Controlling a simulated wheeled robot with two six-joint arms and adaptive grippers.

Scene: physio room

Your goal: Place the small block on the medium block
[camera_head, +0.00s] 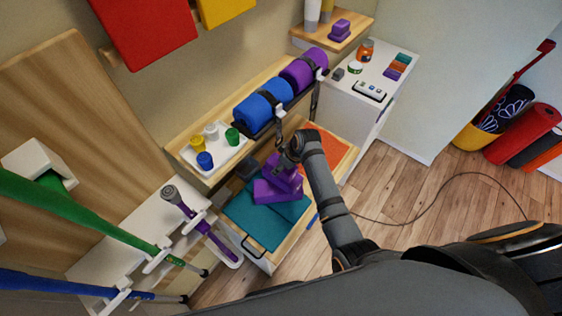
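Purple blocks lie in the open drawer, on teal folded cloth. A wider purple block (267,194) is at the bottom, and a smaller purple block (292,181) shows above it, seemingly touching it and turned at an angle. My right gripper (279,164) points down at the top of these blocks, right at the upper one. The fingers are small and dark, and they partly hide the upper block. I cannot tell whether they are closed on it. My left gripper is not in view.
Above the drawer, a shelf (178,141) holds a white tray of cups and blue and purple rolls (262,108). A white cabinet (400,62) with small items stands to the right. The wooden floor at right is mostly clear.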

